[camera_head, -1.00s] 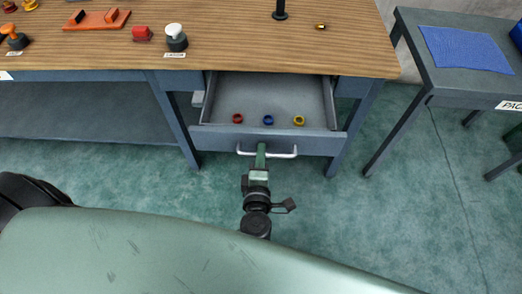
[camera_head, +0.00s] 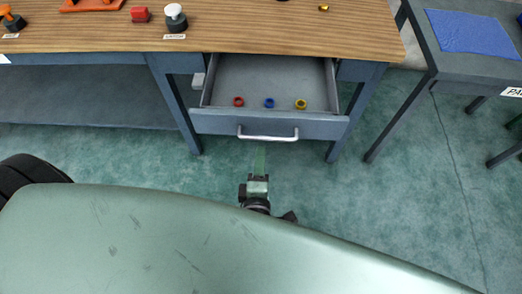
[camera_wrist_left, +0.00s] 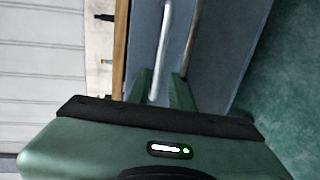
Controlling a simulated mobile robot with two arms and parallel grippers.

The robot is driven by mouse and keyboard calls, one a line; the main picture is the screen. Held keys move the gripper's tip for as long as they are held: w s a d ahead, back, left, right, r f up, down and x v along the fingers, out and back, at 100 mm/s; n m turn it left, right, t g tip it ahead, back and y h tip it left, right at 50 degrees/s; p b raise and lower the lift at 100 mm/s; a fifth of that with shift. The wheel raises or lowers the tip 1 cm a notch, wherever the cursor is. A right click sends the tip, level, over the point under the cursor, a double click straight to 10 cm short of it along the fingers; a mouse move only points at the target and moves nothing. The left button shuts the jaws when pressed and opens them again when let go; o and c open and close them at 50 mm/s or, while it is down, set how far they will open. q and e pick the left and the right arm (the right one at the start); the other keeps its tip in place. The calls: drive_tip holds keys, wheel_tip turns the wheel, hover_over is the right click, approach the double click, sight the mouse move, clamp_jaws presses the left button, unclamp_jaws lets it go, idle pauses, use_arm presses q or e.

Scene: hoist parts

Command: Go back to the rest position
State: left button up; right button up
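The drawer (camera_head: 270,125) under the workbench stands open, with a red ring (camera_head: 238,102), a blue ring (camera_head: 269,103) and a yellow ring (camera_head: 301,104) inside. Its silver bar handle (camera_head: 268,137) is on the front. My left gripper (camera_head: 260,153) is just below the handle in the head view, apart from it. In the left wrist view the gripper's two green fingers (camera_wrist_left: 162,88) are spread, and the handle (camera_wrist_left: 159,55) shows beyond and between them. Nothing is held. My right gripper is in neither view.
The wooden bench top (camera_head: 230,35) holds a red block (camera_head: 140,15), a white-knobbed part (camera_head: 174,17) and an orange tray (camera_head: 92,4). A grey side table (camera_head: 460,70) with a blue mat (camera_head: 470,33) stands at right. The green floor (camera_head: 400,200) before the drawer is clear.

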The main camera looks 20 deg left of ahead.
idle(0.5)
use_arm(q)
drive_tip(key=s+d+f+m+g+h, duration=0.1)
drive_tip(key=s+f+m+g+h, duration=0.15)
drive_tip(key=f+m, duration=0.75)
drive_tip(key=s+d+f+m+g+h, duration=0.1)
drive_tip(key=s+d+f+m+h, duration=0.25)
drive_tip(key=f, duration=1.05)
drive_tip(key=s+a+f+m+g+y, duration=0.1)
drive_tip(key=s+a+f+m+g, duration=0.4)
drive_tip(key=s+a+f, duration=0.3)
drive_tip(key=s+a+f+m+g, duration=0.5)
drive_tip(key=s+a+f, duration=0.3)
drive_tip(key=s+f, duration=0.3)
drive_tip(key=s+p, duration=0.1)
drive_tip(key=s, duration=0.3)
drive_tip(key=shift+s+y, duration=0.35)
drive_tip(key=shift+y, duration=0.05)
